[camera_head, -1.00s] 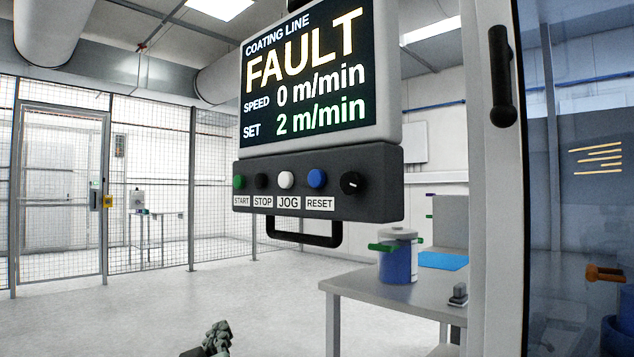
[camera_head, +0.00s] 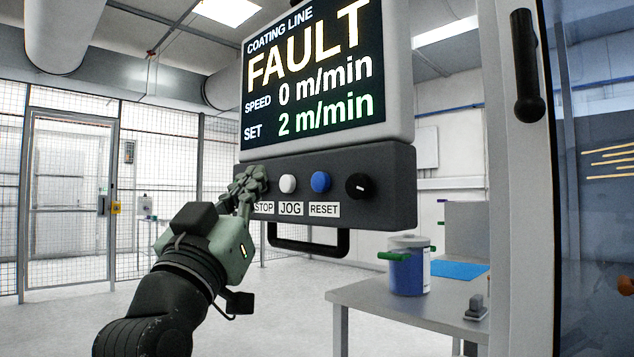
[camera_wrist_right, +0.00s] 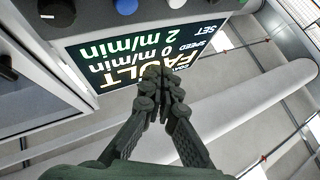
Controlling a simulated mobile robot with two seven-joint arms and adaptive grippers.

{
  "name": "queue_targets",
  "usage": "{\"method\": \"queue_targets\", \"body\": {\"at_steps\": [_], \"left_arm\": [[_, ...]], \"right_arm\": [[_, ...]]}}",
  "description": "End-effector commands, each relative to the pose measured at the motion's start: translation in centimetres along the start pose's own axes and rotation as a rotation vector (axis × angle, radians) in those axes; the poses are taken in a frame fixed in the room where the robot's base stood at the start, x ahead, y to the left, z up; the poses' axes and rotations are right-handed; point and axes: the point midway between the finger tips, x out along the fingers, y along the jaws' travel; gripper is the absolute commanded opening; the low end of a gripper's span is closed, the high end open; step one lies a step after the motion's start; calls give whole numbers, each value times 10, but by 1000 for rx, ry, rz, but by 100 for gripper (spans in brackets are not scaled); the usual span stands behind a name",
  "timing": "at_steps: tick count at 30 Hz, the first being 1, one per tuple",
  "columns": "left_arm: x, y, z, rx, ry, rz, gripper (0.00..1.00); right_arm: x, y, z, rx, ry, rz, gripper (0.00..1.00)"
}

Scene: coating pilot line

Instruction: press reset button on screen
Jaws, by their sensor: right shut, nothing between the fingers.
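The control panel's screen (camera_head: 312,75) reads "COATING LINE FAULT", speed 0 m/min, set 2 m/min. Below it a dark button box carries the blue button (camera_head: 320,182) above the label RESET (camera_head: 324,209). A white button (camera_head: 288,184) sits above JOG. In the right wrist view the shut fingertips (camera_wrist_right: 160,75) overlap the screen, and the blue button (camera_wrist_right: 127,6) shows at the top edge. My left gripper is not in view.
A black knob (camera_head: 358,186) is right of the blue button, and a black handle (camera_head: 308,246) hangs under the box. A grey table (camera_head: 385,302) holds a blue pot (camera_head: 407,272). A door with a black handle (camera_head: 526,66) stands at right.

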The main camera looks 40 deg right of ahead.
Motion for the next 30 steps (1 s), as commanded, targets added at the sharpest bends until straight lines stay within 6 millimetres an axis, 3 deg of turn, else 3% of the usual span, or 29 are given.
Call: {"method": "queue_targets", "body": {"at_steps": [3,18,30], "left_arm": [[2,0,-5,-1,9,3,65],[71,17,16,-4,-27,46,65],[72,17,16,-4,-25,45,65]], "right_arm": [[5,3,2,-3,1,1,0],[45,32,30,-4,0,0,0],[61,44,44,-1,0,-1,0]]}}
